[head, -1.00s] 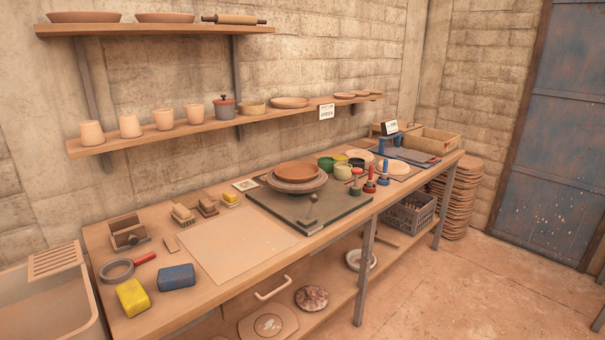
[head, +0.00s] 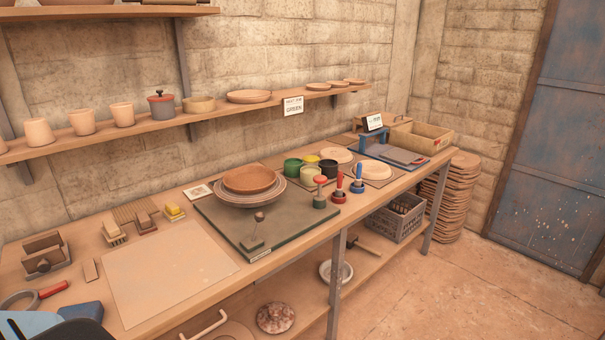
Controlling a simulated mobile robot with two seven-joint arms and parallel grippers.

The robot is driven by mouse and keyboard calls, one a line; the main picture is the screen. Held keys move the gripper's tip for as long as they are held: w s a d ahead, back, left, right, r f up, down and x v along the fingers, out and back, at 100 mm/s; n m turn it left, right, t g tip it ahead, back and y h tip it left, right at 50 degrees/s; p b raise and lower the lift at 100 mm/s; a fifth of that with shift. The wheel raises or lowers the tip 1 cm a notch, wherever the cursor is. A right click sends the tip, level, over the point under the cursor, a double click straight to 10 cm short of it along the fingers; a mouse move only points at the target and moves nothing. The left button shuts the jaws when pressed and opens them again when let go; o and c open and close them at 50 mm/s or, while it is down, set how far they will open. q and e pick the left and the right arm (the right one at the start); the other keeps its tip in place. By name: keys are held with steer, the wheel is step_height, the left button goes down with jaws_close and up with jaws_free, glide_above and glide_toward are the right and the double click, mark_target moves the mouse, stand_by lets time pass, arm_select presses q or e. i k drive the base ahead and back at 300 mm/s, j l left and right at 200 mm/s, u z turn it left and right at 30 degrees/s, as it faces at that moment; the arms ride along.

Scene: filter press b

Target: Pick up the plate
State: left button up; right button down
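Several plates are in view, and I cannot tell which one is meant. A terracotta plate or shallow dish (head: 250,179) sits on a round wheel head (head: 249,196) on the dark green board. A plate (head: 249,97) and several small plates (head: 318,86) stand on the lower wall shelf. Pale round discs, perhaps plates, lie on the bench: one at the back (head: 336,155) and one further right (head: 374,169). A light blue and black shape, probably part of my arm, shows at the bottom left. Neither gripper's fingers are in view.
The wooden bench (head: 172,311) runs along the wall. Glaze pots (head: 293,167) and upright stamps (head: 339,187) stand right of the green board (head: 270,236). A pale flat board (head: 165,272) lies clear at the front left. Open floor (head: 450,270) lies right of the bench.

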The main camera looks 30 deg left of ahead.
mark_target(247, 180)
steer(key=i+l+z, duration=0.1)
steer(key=i, duration=0.55)
steer(key=i+l, duration=0.1)
steer(key=i, duration=0.55)
steer(key=i+l+u, duration=0.1)
steer(key=i+u, duration=0.2)
steer(key=u, duration=0.15)
steer(key=i+l+u, duration=0.2)
steer(key=u, duration=0.2)
steer(key=i+l+u, duration=0.6)
steer(key=u, duration=0.25)
steer(key=i+l+u, duration=0.1)
steer(key=l+u, duration=0.8)
steer(key=i+l, duration=0.05)
steer(key=l, duration=0.05)
